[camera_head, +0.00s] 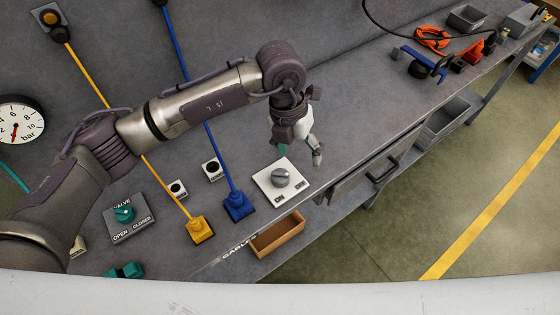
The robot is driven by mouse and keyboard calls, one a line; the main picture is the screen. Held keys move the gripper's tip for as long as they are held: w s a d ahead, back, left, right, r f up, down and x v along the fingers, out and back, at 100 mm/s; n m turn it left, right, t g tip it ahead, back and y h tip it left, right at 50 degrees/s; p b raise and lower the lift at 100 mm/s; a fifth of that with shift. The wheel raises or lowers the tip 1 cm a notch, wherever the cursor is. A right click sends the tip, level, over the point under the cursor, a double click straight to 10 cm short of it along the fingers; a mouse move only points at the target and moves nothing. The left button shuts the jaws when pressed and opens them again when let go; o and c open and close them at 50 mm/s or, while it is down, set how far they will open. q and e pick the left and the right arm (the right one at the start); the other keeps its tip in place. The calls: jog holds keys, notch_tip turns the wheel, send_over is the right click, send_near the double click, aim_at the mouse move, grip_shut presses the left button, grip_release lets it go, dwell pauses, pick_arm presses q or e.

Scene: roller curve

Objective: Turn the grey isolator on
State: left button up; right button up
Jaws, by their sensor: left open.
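The grey isolator (281,178) is a round grey knob on a square white plate (268,192) on the bench. The plate carries an ON label at its lower left and an OFF label at its lower right. The exact pointing of the knob is too small to tell. My left gripper (312,160) is open and empty, above and to the right of the knob, apart from it as far as I can see. My right gripper is not in view.
Blue (238,206) and yellow (200,229) plugs with cables lie left of the isolator. A green valve knob (124,213) is farther left. A wooden tray (278,236) sits below the isolator. Tools and an orange coil (431,38) lie on the far right bench.

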aim_at(280, 173)
pick_arm(q)
jog(key=w+a+t+y, duration=0.1)
jog(key=w+a+y, duration=0.1)
jog(key=w+a, duration=0.15)
jog(key=shift+n, duration=0.3)
jog(key=f+p, duration=0.1)
jog(key=f, duration=0.3)
jog(key=f+p, duration=0.2)
jog(key=f, duration=0.1)
jog(key=s+f+p, duration=0.1)
jog(key=f, duration=0.3)
jog(key=shift+s+a+f, duration=0.1)
jog(key=shift+f, duration=0.25)
jog(key=shift+f+p, duration=0.3)
jog(key=shift+f, duration=0.4)
